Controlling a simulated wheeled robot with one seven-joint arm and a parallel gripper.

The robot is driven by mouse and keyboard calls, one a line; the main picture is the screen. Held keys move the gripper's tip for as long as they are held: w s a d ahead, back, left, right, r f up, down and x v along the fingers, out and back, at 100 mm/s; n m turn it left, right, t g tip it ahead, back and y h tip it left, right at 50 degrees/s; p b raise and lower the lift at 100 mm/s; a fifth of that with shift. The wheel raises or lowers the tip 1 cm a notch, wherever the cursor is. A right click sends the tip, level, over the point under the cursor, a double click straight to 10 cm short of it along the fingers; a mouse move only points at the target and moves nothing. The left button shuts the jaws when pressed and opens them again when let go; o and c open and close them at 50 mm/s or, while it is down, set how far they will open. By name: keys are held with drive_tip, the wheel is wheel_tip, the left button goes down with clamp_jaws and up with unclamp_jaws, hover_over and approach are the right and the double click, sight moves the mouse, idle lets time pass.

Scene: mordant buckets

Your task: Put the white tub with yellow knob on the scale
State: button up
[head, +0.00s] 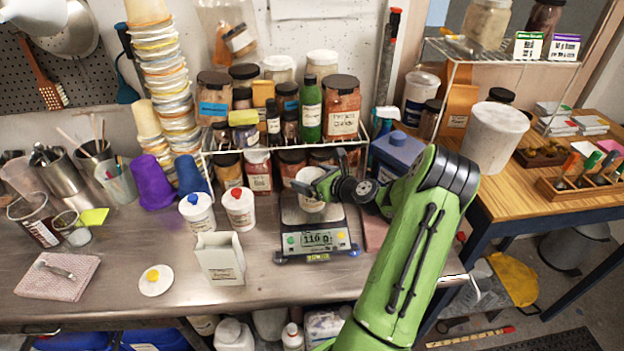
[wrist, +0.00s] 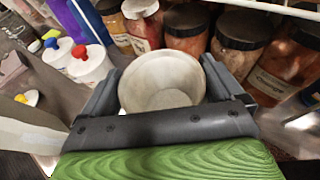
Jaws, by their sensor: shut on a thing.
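An open white tub (head: 311,192) without a lid is between the fingers of my gripper (head: 318,186), over the plate of the digital scale (head: 305,214). The scale's display looks like it reads 110 g. I cannot tell surely whether the tub's base touches the plate. In the wrist view, my gripper (wrist: 160,95) is shut on the tub (wrist: 162,72), one finger on each side, and its inside looks empty. A round white lid with a yellow knob (head: 155,280) lies on the steel bench at the front left, also seen at the left of the wrist view (wrist: 30,98).
White tubs with a blue knob (head: 197,213) and a red knob (head: 239,208) stand left of the scale. A white carton (head: 220,260) stands in front of them. A wire rack of jars (head: 290,150) is close behind the scale. The bench front between lid and cloth (head: 57,277) is clear.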

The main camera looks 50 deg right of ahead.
drive_tip(key=o, duration=1.1)
drive_tip(key=shift+w, duration=0.1)
drive_tip(key=shift+c, duration=0.2)
drive_tip(key=d+v, duration=0.1)
drive_tip(key=v, duration=1.1)
drive_tip(key=w+a+r+n+g+y, duration=0.2)
drive_tip(key=a+n+g, duration=0.2)
drive_tip(key=a+n, duration=0.7)
drive_tip(key=w+a+r+n+g+y, duration=0.1)
drive_tip(key=w+a+r+n+g, duration=0.2)
drive_tip(key=a+n, duration=0.85)
drive_tip(key=s+a+r+n+h, duration=0.1)
drive_tip(key=s+a+r+n, duration=0.2)
drive_tip(key=s+a+n, duration=0.3)
drive_tip(key=s+a+r+n+g+h, duration=0.1)
drive_tip(key=s+a+r+n, duration=0.2)
drive_tip(key=s+a+n, duration=0.3)
drive_tip(key=s+n, duration=0.2)
drive_tip(key=s, duration=0.2)
drive_tip(key=shift+s+a+r, duration=0.2)
drive_tip(key=shift+s+a, duration=0.2)
